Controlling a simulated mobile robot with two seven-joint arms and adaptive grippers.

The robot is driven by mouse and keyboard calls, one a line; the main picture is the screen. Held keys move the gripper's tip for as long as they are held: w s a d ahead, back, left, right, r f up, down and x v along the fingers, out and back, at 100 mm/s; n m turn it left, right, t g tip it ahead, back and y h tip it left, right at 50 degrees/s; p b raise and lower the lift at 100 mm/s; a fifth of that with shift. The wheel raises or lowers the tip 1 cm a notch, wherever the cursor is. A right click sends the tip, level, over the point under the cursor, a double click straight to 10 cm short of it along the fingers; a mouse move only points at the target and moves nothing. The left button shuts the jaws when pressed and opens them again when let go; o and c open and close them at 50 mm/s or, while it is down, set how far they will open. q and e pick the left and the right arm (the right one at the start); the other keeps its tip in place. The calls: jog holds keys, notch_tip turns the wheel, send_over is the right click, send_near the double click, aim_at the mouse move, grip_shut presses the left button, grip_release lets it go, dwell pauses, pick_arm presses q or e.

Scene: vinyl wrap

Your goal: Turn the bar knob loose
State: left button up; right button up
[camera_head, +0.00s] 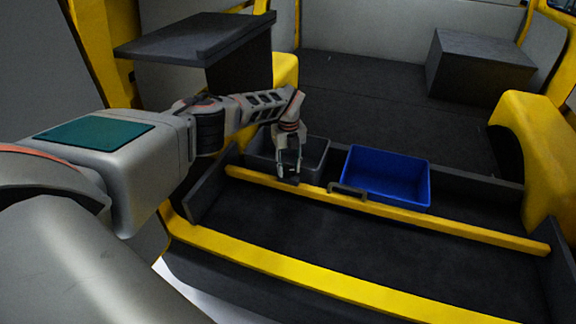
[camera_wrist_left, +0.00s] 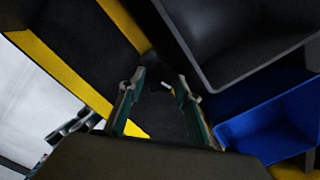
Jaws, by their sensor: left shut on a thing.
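The yellow bar (camera_head: 450,226) runs across the dark load floor in front of the bins. My left gripper (camera_head: 289,172) reaches down to the bar near its left part. Its fingers are shut on the bar knob, a small dark piece (camera_head: 289,180) at the fingertips, mostly hidden by them. In the left wrist view the fingers of my left gripper (camera_wrist_left: 160,95) stand on both sides of a dark, poorly lit area, where the knob's outline is hard to make out. My right gripper is in neither view.
A grey bin (camera_head: 318,150) stands just behind the gripper, and a blue bin (camera_head: 388,176) is to its right. A dark handle (camera_head: 347,190) sits on the bar. A second yellow strip (camera_head: 330,284) lies nearer. The dark floor between is clear.

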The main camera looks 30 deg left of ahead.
aim_at(288, 170)
pick_arm(q)
jog(key=shift+n+p, duration=0.3)
jog(key=shift+n, duration=0.9)
jog(key=o, duration=1.1)
notch_tip(288, 170, up, 8)
jog(key=shift+f, duration=0.25)
